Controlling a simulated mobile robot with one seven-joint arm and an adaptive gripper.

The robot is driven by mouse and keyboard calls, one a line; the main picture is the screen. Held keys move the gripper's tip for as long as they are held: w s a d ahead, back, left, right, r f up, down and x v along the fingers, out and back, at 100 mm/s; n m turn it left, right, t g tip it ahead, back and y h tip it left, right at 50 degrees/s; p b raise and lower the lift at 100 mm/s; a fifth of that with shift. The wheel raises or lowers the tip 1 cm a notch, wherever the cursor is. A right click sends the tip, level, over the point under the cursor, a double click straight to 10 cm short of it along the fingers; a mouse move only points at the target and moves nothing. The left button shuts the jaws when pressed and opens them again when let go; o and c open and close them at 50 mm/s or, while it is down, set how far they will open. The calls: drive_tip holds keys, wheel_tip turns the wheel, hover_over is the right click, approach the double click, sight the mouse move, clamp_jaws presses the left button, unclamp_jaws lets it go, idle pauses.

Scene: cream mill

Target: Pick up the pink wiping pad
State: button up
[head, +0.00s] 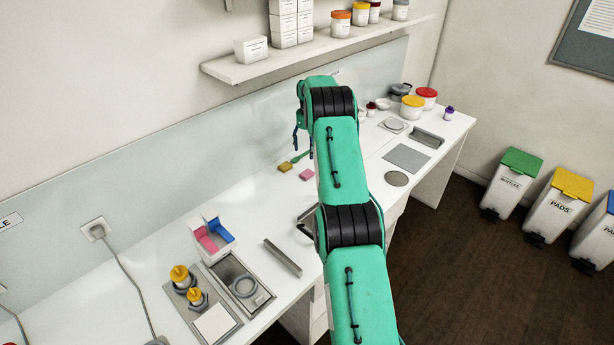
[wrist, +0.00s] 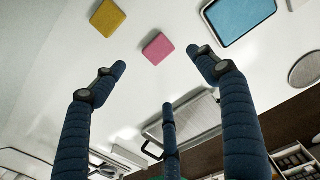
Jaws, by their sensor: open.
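The pink wiping pad (head: 307,174) lies flat on the white bench, just left of my arm in the head view. In the wrist view the pink pad (wrist: 157,48) shows beyond my fingertips, roughly between the two longer fingers. A yellow pad (head: 285,167) lies close to its left; the yellow pad also shows in the wrist view (wrist: 108,18). My gripper (head: 303,142) is above the bench, behind the pads in the head view. In the wrist view my gripper (wrist: 158,62) has its blue fingers spread, with nothing between them.
A blue, pale-rimmed rectangle (wrist: 238,18) lies right of the pink pad. A pink and blue divided box (head: 213,237) stands nearer on the bench. A shelf (head: 315,50) with jars and boxes hangs above.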

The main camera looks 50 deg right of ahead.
hover_over(307, 173)
drive_tip(key=shift+d+f, duration=0.2)
drive_tip(key=shift+f, duration=4.05)
drive_tip(key=shift+a+f+p, duration=0.15)
drive_tip(key=shift+f+p, duration=0.4)
drive_tip(key=shift+f, duration=2.05)
drive_tip(key=c, duration=1)
